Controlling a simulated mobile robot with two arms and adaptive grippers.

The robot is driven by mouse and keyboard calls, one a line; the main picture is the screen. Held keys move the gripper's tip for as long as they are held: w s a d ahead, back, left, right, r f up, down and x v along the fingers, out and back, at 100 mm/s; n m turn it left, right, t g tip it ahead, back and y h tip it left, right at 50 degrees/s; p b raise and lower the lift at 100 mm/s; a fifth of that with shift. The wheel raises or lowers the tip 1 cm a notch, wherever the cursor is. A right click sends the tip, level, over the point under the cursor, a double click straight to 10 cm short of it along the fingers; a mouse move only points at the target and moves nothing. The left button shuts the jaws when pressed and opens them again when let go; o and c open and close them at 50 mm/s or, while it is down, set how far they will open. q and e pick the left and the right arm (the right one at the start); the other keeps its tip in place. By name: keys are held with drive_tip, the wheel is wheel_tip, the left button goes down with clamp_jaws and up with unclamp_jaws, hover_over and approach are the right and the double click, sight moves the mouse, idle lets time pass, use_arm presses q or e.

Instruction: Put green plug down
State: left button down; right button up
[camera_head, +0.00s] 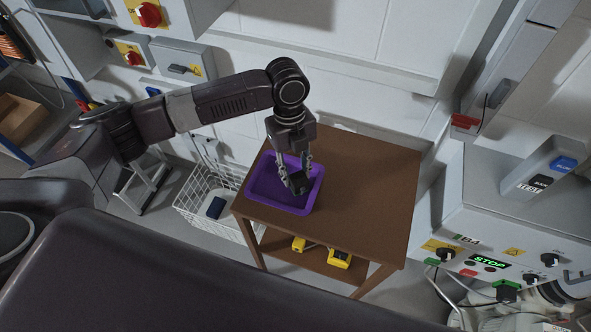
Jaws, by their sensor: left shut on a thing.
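My left gripper (297,173) points down over the purple tray (262,194) on the brown wooden table (385,178). It is shut on a small dark plug-like block (299,184), low within the tray's outline. No green shows on this block, and I cannot tell whether it touches the tray floor. A green-topped dark connector (507,291) sits on the front of the grey machine at the right. My right gripper is not in view.
A white wire basket (190,205) with a dark blue item stands left of the table. Yellow tools (340,258) lie on the lower shelf. The grey control box (480,215) with a lit STOP sign is at the right. The tabletop right of the tray is clear.

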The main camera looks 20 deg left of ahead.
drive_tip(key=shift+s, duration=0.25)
use_arm(q)
drive_tip(key=c, duration=1.5)
unclamp_jaws()
wheel_tip(320, 180, up, 12)
drive_tip(key=w+a+b, duration=0.1)
drive_tip(key=shift+w, duration=0.15)
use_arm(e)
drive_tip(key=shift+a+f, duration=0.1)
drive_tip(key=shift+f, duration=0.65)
use_arm(q)
drive_tip(key=shift+a, duration=0.1)
